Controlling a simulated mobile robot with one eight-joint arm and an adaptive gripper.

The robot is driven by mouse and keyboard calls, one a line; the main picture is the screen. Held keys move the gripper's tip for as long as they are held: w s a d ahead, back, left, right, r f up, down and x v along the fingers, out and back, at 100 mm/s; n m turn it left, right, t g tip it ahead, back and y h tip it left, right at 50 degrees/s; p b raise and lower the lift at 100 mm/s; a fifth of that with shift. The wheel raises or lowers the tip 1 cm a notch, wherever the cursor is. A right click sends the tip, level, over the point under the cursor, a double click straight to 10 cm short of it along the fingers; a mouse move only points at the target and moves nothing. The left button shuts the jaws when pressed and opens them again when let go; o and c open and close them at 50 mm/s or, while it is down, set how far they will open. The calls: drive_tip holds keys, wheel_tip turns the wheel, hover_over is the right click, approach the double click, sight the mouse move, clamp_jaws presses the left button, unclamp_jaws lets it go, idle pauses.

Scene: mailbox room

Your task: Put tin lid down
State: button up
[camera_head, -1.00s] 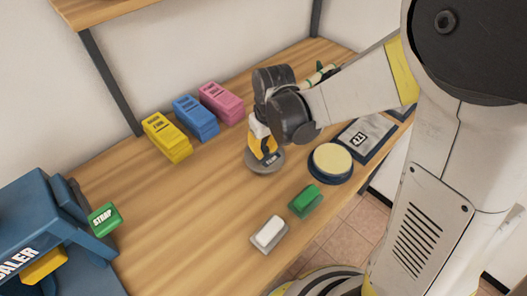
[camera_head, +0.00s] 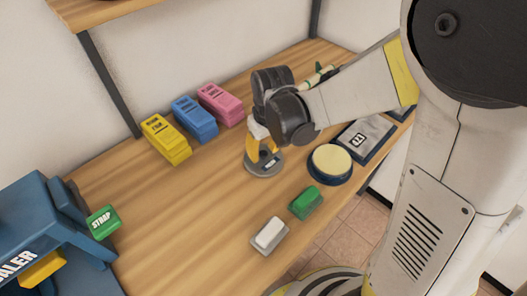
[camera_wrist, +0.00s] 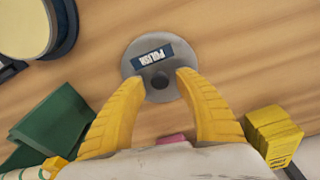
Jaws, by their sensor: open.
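The tin lid (camera_head: 264,168) is a grey disc with a dark POLISH label and a black knob, lying flat on the wooden bench. It also shows in the wrist view (camera_wrist: 140,58). My gripper (camera_wrist: 160,79) is directly over the lid, its yellow fingers open on either side of the knob. In the head view my gripper (camera_head: 262,150) is low at the lid, and the fingers hide part of it. An open round tin (camera_head: 331,162) with cream-coloured contents stands on the bench to the right of the lid.
Yellow (camera_head: 166,139), blue (camera_head: 195,118) and pink (camera_head: 221,104) stacks stand along the back. A green block (camera_head: 306,202) and a white block (camera_head: 269,234) lie near the front edge. Bare bench lies left of the lid.

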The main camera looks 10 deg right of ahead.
sight(267, 162)
wheel_tip(267, 162, up, 11)
drive_tip(key=s+p, duration=0.1)
drive_tip(key=p, duration=0.3)
drive_tip(key=s+d+r+m+t, duration=0.4)
drive_tip(key=s+d+r+t, duration=0.2)
drive_tip(key=s, duration=0.5)
drive_tip(key=d+r, duration=0.2)
drive_tip(key=d, duration=0.1)
drive_tip(key=shift+d+r+m+h, duration=0.2)
drive_tip(key=shift+d+m+h, duration=0.1)
drive_tip(key=shift+d, duration=0.05)
drive_tip(key=shift+a, duration=0.1)
